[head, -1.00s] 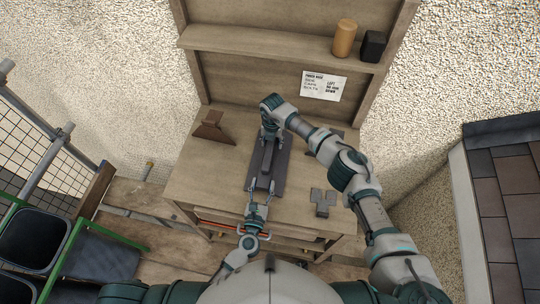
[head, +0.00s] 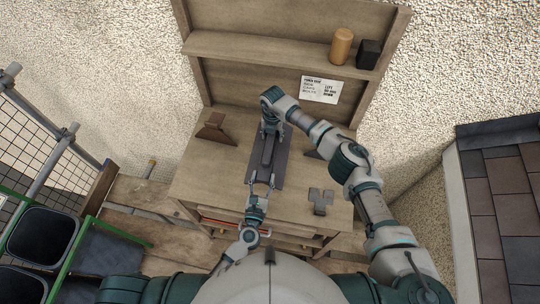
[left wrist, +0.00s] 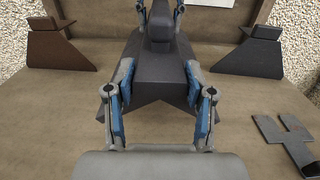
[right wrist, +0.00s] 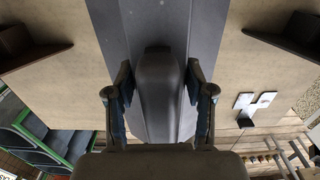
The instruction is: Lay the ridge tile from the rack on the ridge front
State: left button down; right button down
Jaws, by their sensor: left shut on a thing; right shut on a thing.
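A long dark grey ridge tile (head: 268,152) with a raised roll lies lengthwise over the middle of the workbench. It shows end-on in the left wrist view (left wrist: 157,77) and from above in the right wrist view (right wrist: 158,85). My left gripper (head: 261,181) is shut on its near end, one finger on each side. My right gripper (head: 270,127) reaches over from the right and is shut on the raised roll near the far end. I cannot tell whether the tile rests on the bench or hangs just above it. The rack and the ridge front are not clearly identifiable.
A brown angled piece (head: 215,130) stands left on the bench (head: 200,175); a darker one (left wrist: 248,55) stands right. A grey forked piece (head: 320,200) lies front right. A shelf behind holds an orange-brown cylinder (head: 341,45) and black block (head: 368,53). A tiled roof (head: 505,190) is far right.

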pick_arm(q)
jog(key=shift+d+r, duration=0.1)
jog(key=shift+r, duration=0.25)
pick_arm(e)
jog(key=shift+d+r, duration=0.1)
